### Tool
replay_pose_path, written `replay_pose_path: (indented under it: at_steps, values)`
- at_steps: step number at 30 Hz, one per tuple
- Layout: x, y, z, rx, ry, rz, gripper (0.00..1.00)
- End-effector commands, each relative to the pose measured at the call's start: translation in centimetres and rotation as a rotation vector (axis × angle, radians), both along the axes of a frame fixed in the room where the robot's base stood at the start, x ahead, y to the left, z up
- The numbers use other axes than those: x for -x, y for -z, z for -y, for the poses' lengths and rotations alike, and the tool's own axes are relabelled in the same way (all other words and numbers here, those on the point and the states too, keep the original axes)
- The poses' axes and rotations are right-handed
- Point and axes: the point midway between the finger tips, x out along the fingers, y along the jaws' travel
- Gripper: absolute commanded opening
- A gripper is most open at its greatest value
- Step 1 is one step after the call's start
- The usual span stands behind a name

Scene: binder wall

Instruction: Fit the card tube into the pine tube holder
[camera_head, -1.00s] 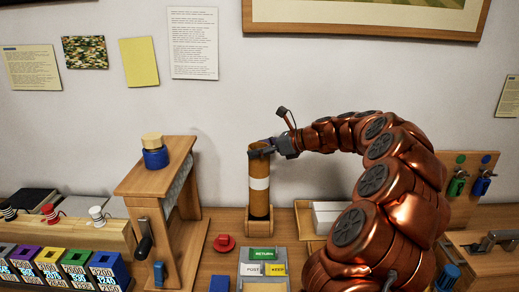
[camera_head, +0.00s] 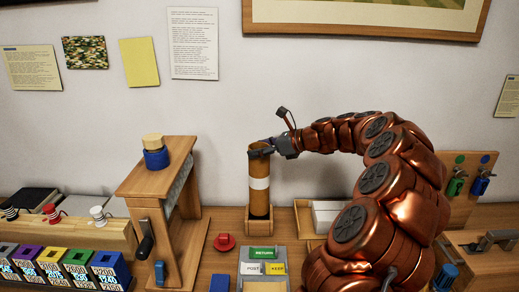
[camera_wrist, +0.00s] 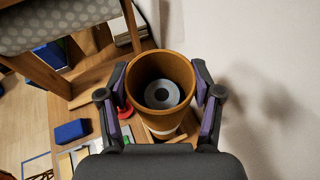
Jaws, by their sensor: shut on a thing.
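The card tube (camera_head: 259,167) is brown with a white band and a dark lower end. It stands upright in the head view, its lower end at the pine tube holder (camera_head: 258,228) on the bench by the wall. The holder's front hides the very bottom of the tube, so I cannot tell how deep it sits. My gripper (camera_head: 262,149) is shut on the tube near its top rim. In the wrist view the gripper's two fingers (camera_wrist: 162,92) press on both sides of the tube's open mouth (camera_wrist: 162,62), and a grey disc with a dark centre shows inside.
A wooden stand (camera_head: 160,185) with a blue-and-wood cylinder on top is left of the holder. A red knob (camera_head: 224,242) and a label tray (camera_head: 262,264) lie in front. A shallow wooden tray with white boxes (camera_head: 328,214) is to the right. The wall is close behind.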

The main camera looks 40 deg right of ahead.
Motion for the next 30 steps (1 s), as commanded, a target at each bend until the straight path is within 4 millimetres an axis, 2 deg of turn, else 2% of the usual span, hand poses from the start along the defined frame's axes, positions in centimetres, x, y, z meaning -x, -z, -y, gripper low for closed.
replay_pose_path:
  at_steps: [30]
  values:
    - [-0.01,0.44,0.02,0.0,0.001,0.0,0.0]
